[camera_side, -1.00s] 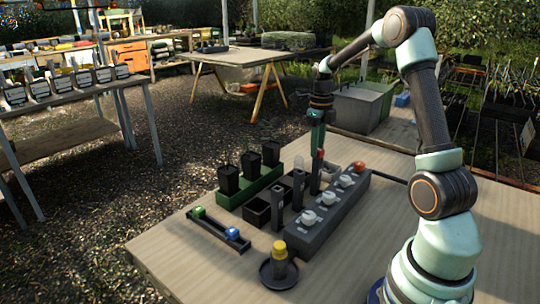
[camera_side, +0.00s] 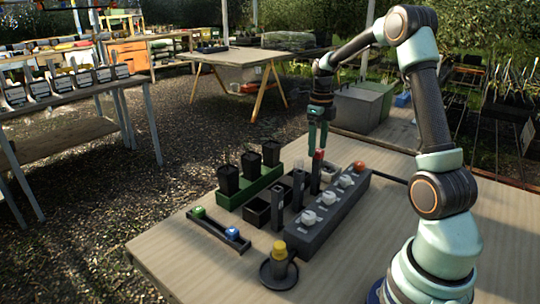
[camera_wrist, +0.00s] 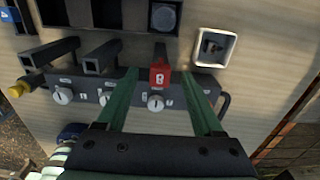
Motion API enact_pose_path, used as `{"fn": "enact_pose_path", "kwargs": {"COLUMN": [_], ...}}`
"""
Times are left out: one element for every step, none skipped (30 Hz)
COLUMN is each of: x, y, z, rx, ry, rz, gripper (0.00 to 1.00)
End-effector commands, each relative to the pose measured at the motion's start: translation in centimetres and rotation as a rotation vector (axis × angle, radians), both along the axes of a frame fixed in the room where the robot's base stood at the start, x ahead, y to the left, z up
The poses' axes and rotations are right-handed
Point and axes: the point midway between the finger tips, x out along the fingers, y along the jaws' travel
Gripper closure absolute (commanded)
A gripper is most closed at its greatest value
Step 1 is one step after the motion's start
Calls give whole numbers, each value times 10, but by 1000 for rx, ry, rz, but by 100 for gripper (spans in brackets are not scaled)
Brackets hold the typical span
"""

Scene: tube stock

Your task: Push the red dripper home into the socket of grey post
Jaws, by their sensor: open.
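The red dripper (camera_side: 319,155) sits at the top of a dark grey post (camera_side: 316,176), the rearmost of a row of posts. In the wrist view the red dripper (camera_wrist: 160,74) shows a white mark on its face. I cannot tell how deep it sits in the socket. My gripper (camera_side: 317,146) is open above the post, pointing down. In the wrist view its two green fingers stand apart, one on each side of the dripper, with nothing held between them.
A grey box with white knobs (camera_side: 328,217) stands right beside the posts. A green rack (camera_side: 250,190) of black pots is to the left. A tray (camera_side: 216,232) holds green and blue pieces. A yellow-topped piece (camera_side: 278,248) stands in a round dish. The front right table is clear.

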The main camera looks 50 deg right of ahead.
Motion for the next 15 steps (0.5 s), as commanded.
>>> {"fn": "enact_pose_path", "kwargs": {"x": [1, 1, 1, 1, 1, 1, 1, 1, 1, 1, 1, 1, 1, 1, 1], "y": [-1, -1, -1, -1, -1, -1, -1, -1, 0, -1, 0, -1, 0, 0, 0], "z": [10, 15, 23, 29, 36, 44, 51, 57, 65, 71, 76, 82, 86, 90, 95], "rx": [-4, -4, -4, -4, -5, -4, -4, -4, -4, -4, -3, -4, -3, -3, -3], "ry": [-6, -6, -6, -6, -7, -6, -6, -6, -6, -6, -5, -5, -4, -4, -4], "rz": [0, 0, 0, 0, 0, 0, 0, 0, 0, 0, 0, 0, 0, 0, 0], "gripper": [32, 32, 32, 32, 32, 32, 32, 32, 32, 32, 32, 32, 32, 32, 32]}}
